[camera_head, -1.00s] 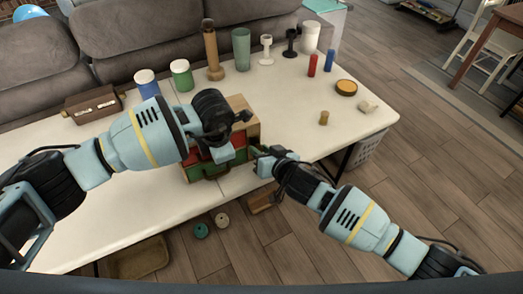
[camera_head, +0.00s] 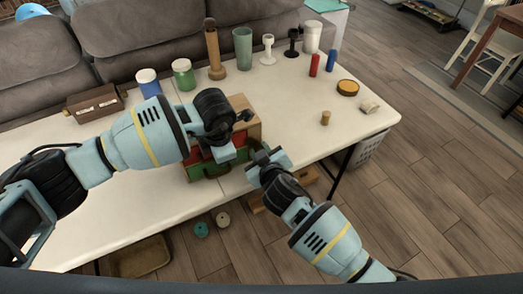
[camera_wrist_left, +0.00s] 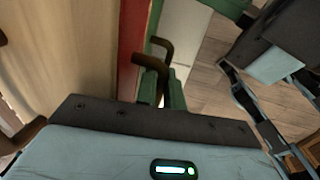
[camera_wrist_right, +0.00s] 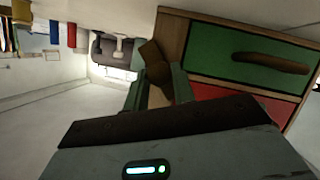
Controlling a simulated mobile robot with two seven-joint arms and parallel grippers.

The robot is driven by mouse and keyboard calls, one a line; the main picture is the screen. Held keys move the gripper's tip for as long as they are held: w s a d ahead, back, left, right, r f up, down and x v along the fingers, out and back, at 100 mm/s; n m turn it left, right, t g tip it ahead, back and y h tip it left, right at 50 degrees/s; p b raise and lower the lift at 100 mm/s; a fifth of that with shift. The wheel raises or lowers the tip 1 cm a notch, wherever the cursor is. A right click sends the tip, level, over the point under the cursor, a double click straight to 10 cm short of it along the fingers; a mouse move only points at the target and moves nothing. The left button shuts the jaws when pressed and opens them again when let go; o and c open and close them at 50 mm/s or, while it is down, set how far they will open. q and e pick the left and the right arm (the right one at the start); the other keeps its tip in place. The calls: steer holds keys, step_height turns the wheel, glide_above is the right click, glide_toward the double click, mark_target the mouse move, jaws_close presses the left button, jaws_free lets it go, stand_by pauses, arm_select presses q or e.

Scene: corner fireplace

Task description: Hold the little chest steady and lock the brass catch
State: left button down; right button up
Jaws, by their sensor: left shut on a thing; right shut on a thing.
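The little chest (camera_head: 246,106), wooden with red and green drawer fronts, stands at the table's front edge, partly hidden behind my left gripper (camera_head: 224,153). In the left wrist view my left gripper (camera_wrist_left: 165,95) is shut on a brown drawer handle (camera_wrist_left: 153,63) at the chest's front. My right gripper (camera_head: 262,160) is at the chest's right side. In the right wrist view it is shut on a small brown piece (camera_wrist_right: 152,55) beside the chest's edge, seemingly the catch. The green drawer (camera_wrist_right: 235,50) looks closed. Whether the catch is locked cannot be told.
The white table (camera_head: 130,190) also carries a brown box (camera_head: 93,104), blue and green jars, a tall wooden cylinder (camera_head: 214,52), a green cup (camera_head: 242,48) and several small items at the right.

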steer(key=n, duration=0.1)
steer(key=n+t+h, duration=0.1)
steer(key=n, duration=0.1)
steer(key=shift+s+a+f, duration=0.1)
steer(key=shift+a+f, duration=0.05)
steer(key=shift+a, duration=0.05)
steer(key=n+t, duration=0.1)
steer(key=n, duration=0.1)
steer(key=n+t+h, duration=0.1)
steer(key=n, duration=0.1)
steer(key=shift+f+h, duration=0.15)
steer(key=shift+h, duration=0.15)
arm_select(q)
steer(key=shift+r, duration=0.1)
arm_select(e)
steer(key=shift+t, duration=0.3)
steer(key=o, duration=1)
steer(key=s, duration=0.7)
steer(key=shift+s+d+r, duration=0.2)
steer(key=shift+s+r, duration=0.05)
steer(key=shift+r, duration=0.2)
